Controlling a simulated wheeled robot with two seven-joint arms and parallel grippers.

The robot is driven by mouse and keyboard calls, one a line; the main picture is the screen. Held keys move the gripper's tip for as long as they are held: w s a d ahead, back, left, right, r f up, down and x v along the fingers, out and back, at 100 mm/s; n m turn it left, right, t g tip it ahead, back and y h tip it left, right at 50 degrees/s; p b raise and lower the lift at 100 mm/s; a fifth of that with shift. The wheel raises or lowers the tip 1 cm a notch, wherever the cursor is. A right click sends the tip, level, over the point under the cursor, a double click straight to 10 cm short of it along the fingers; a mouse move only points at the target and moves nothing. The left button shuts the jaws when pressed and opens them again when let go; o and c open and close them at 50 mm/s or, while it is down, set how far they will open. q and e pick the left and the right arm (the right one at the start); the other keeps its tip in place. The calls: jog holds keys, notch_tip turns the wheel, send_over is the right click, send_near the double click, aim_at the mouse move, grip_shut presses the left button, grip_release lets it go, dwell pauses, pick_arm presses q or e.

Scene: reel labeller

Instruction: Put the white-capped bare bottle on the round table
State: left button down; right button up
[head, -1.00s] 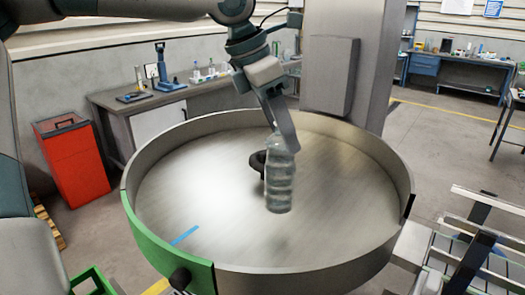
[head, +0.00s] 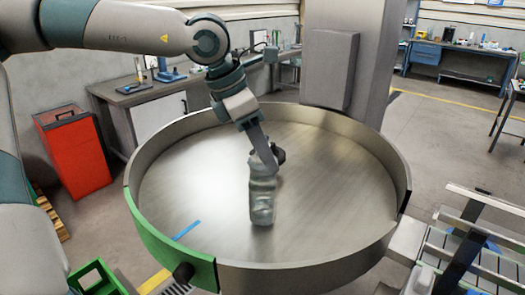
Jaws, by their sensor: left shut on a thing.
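A clear, unlabelled bottle (head: 262,197) is held upright over the round table (head: 340,205), left of its middle. My left gripper (head: 263,162) comes down from the upper left and is shut on the bottle's top. The cap is hidden by the fingers, so its colour does not show. The bottle's base is on or just above the metal surface; I cannot tell which. My right gripper is not in view.
A raised metal rim rings the table, with a green section (head: 170,250) at the front left. A blue strip (head: 187,230) lies on the surface. A grey column (head: 345,60) stands behind. The rest of the tabletop is clear.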

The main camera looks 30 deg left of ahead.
pick_arm(q)
jog(key=shift+f, duration=0.75)
jog(key=c, duration=0.8)
grip_release()
jog(key=shift+r, duration=0.1)
